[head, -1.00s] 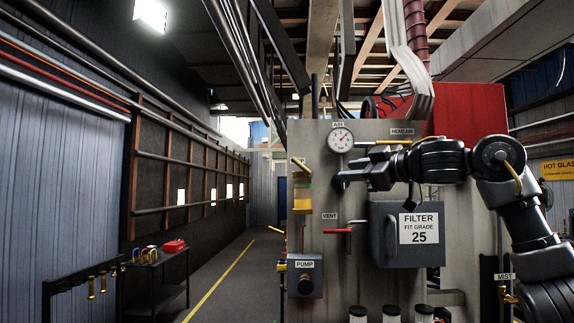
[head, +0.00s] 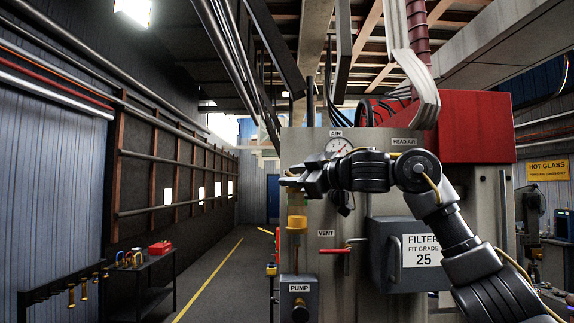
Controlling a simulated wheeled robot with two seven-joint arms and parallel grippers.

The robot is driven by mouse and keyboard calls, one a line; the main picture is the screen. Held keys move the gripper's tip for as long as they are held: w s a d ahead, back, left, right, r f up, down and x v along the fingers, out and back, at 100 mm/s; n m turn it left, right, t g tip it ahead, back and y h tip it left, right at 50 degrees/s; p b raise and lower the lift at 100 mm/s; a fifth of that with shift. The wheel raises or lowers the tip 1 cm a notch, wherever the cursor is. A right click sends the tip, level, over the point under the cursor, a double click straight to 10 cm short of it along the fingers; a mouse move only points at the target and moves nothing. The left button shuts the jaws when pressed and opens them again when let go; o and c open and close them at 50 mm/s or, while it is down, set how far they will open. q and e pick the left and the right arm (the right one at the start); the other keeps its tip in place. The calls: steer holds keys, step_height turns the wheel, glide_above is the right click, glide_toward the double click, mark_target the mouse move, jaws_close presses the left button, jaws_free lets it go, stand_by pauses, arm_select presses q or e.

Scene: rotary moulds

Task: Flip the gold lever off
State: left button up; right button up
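My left gripper is not in view.
A dark bench (head: 148,270) stands at left. The aisle floor is clear.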

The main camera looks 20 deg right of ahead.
steer(key=shift+w+a+r, duration=0.2)
steer(key=shift+w+r, duration=0.1)
steer(key=shift+a+p, duration=0.1)
steer(key=shift+p, duration=0.3)
steer(key=shift+w+a, duration=0.2)
steer(key=shift+w, duration=0.05)
steer(key=shift+w+a+f, duration=0.1)
steer(key=shift+w+f, duration=0.1)
steer(key=shift+s, duration=0.1)
jaws_close()
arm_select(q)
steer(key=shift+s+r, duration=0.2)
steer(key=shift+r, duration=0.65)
